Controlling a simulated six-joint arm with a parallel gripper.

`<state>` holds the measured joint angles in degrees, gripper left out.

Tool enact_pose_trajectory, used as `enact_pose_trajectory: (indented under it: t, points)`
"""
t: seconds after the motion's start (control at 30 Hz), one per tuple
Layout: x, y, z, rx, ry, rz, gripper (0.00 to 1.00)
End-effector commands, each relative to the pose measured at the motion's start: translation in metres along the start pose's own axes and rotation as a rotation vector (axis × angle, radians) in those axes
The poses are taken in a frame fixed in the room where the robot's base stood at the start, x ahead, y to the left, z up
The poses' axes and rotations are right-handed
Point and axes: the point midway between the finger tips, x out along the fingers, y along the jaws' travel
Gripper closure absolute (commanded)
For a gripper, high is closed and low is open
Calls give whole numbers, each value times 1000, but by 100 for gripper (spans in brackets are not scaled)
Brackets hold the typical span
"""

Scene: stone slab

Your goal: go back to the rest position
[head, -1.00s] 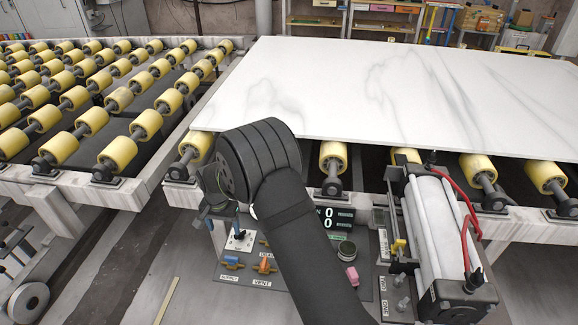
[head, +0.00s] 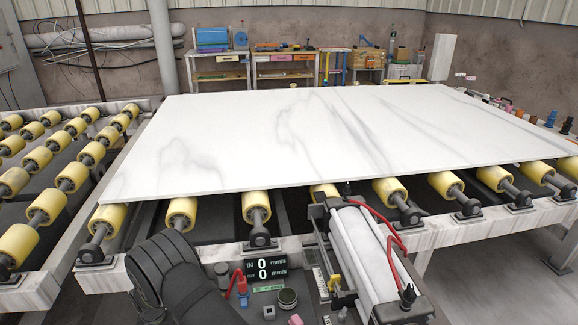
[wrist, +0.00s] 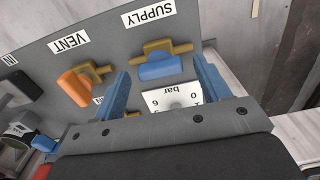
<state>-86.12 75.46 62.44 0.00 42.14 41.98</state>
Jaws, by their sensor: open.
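The white marble-veined stone slab (head: 320,130) lies flat on yellow rollers in the head view. My gripper (wrist: 161,82) is open in the wrist view, its two blue fingers apart with nothing held between them. Beyond the fingers are the blue SUPPLY handle (wrist: 160,68) and the orange VENT handle (wrist: 74,88) on a grey panel. A white pressure gauge (wrist: 172,97) marked in bar shows partly behind the gripper body. In the head view my black arm is at the lower left and the fingers are not visible.
A white cylinder (head: 363,255) with red hoses stands by the slab's front edge, right of the arm. A speed display (head: 265,268) reads 0 on both lines. Empty yellow rollers (head: 72,177) lie to the left. Shelves (head: 285,68) stand along the back wall.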

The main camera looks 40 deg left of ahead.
Motion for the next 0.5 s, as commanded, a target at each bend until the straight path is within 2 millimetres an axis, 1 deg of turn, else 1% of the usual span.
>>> enact_pose_trajectory:
  t: [0.13,0.5]
  points:
    - [6,0,0,0,0,0,31]
    - [5,0,0,0,1,-1,31]
